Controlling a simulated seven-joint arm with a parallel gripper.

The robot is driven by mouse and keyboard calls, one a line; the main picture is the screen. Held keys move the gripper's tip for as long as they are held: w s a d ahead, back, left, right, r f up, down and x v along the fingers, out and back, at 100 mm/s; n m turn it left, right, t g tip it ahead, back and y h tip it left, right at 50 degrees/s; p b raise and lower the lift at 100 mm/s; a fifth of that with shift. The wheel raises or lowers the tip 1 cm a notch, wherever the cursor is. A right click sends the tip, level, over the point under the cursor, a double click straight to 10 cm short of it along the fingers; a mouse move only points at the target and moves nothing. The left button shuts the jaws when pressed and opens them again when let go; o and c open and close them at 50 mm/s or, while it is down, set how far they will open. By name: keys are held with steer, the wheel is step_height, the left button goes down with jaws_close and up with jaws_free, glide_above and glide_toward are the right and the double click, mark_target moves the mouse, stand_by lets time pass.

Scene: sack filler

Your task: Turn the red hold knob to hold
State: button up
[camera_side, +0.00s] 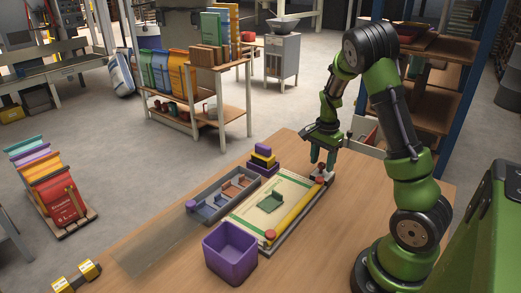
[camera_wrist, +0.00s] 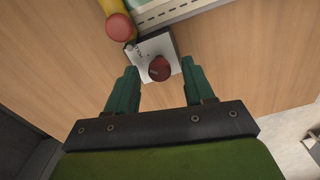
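A dark red knob (camera_wrist: 159,68) sits on a small white plate (camera_wrist: 150,50) in the wrist view; I take it to be the hold knob. Faint dark marks show on the plate, but I cannot read them or tell the knob's setting. My gripper (camera_wrist: 160,66) is open, with its two green fingers apart. The knob appears between the fingertips, with a visible gap on each side. In the side view my gripper (camera_side: 322,162) points down at the far right corner of the board, over the plate, and the knob there is partly hidden.
A second red round cap (camera_wrist: 119,27) is at the end of a yellow bar (camera_side: 296,212), close to the plate. The board (camera_side: 250,221), a grey compartment tray (camera_side: 211,213), a purple bin (camera_side: 230,252) and stacked blocks (camera_side: 263,160) share the wooden table.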

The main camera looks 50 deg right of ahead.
mark_target(322, 164)
step_height(322, 164, up, 17)
stand_by(0.6)
steer(key=shift+f, duration=0.1)
